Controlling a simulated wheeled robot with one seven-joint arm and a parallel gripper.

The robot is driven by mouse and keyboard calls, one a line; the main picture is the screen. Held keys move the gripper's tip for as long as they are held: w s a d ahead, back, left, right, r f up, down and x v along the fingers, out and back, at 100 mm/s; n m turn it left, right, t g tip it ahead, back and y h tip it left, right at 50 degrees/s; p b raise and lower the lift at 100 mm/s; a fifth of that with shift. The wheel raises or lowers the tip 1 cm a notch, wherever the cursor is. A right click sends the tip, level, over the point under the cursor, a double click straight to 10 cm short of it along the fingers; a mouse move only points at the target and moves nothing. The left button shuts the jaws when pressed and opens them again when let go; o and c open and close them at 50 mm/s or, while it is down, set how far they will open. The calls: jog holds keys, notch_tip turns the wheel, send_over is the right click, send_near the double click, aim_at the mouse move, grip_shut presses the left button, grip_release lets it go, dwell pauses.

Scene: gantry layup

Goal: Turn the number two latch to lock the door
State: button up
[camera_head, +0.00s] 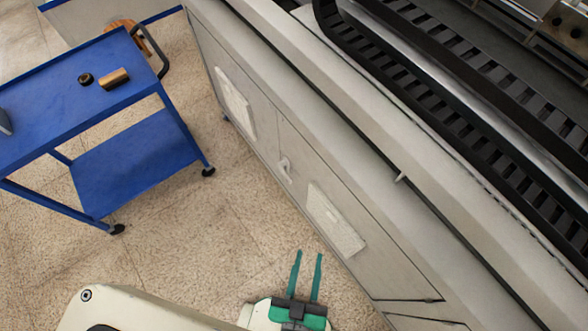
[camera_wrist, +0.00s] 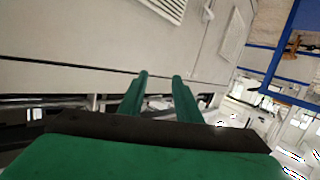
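A small pale latch (camera_head: 285,169) is on the side of the long light-grey machine cabinet (camera_head: 262,140), by a door seam between two vent panels. No number is readable on it. It appears near the top of the wrist view (camera_wrist: 208,13). My gripper (camera_head: 308,253), with green fingers, is at the bottom of the head view, in front of and apart from the cabinet, below the latch in the picture. In the wrist view, my gripper (camera_wrist: 160,75) shows a clear gap between its fingers, with nothing held. The latch's exact turn angle is too small to tell.
Vent panels (camera_head: 233,103) and (camera_head: 336,219) flank the latch. A blue cart (camera_head: 140,165) with small items on top stands at left. A black cable chain (camera_head: 440,110) runs along the machine's top. The tiled floor (camera_head: 225,225) between cart and cabinet is clear.

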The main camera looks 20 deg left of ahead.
jog(key=w+a+f+n+y, duration=0.3)
jog(key=w+f+n, duration=0.6)
jog(key=f, duration=0.6)
jog(key=n+g+y, duration=0.1)
jog(key=n+y, duration=0.2)
jog(key=n, duration=0.3)
send_near(286, 174)
jog(key=shift+g, duration=0.3)
jog(key=x, duration=1)
jog(key=shift+f, duration=0.15)
grip_shut()
